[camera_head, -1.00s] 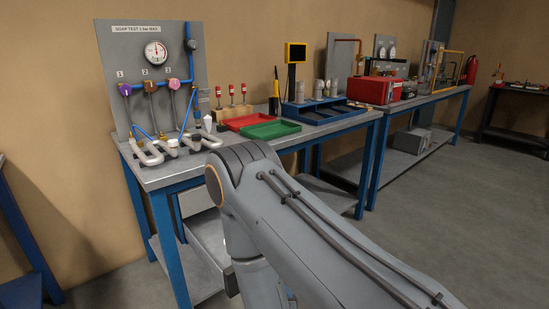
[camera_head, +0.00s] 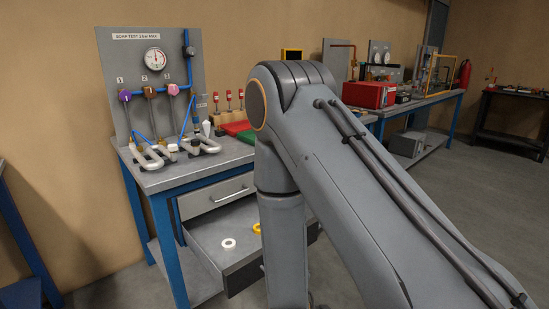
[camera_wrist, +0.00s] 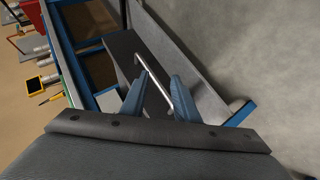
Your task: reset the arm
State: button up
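My arm (camera_head: 330,160) rises bent in the middle of the head view, and its gripper is hidden there. In the wrist view my gripper (camera_wrist: 160,77) shows two blue-grey fingers standing apart, open. A silver bar handle (camera_wrist: 152,74) on a dark grey panel shows in the gap between them. I cannot tell whether they touch it, but they are not closed on it. In the head view a lower drawer (camera_head: 238,279) of the left bench stands open. A white ring (camera_head: 229,243) and a yellow ring (camera_head: 257,228) lie in it.
The bench (camera_head: 190,177) carries a gauge panel (camera_head: 172,60), serpentine coils (camera_head: 150,157), a red tray (camera_head: 236,127) and a green tray (camera_head: 246,137). The upper drawer (camera_head: 222,193) is shut. A red toolbox (camera_head: 370,94) stands on the farther bench. Floor at right is clear.

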jog(key=s+d+r+m+g+p, duration=0.1)
jog(key=s+d+r+m+g, duration=0.3)
jog(key=s+r, duration=0.3)
jog(key=s+d+r+m+g+p, duration=0.1)
jog(key=s+d+r+m+g, duration=0.2)
jog(key=s+r, duration=0.4)
jog(key=s+d+r+m+g+y+p, duration=0.1)
jog(key=s+d+r+m+g, duration=0.3)
jog(key=s+d+r, duration=0.3)
jog(key=shift+s+r+m+g, duration=0.3)
jog(key=shift+s+r+m, duration=0.2)
jog(key=shift+s+m, duration=0.2)
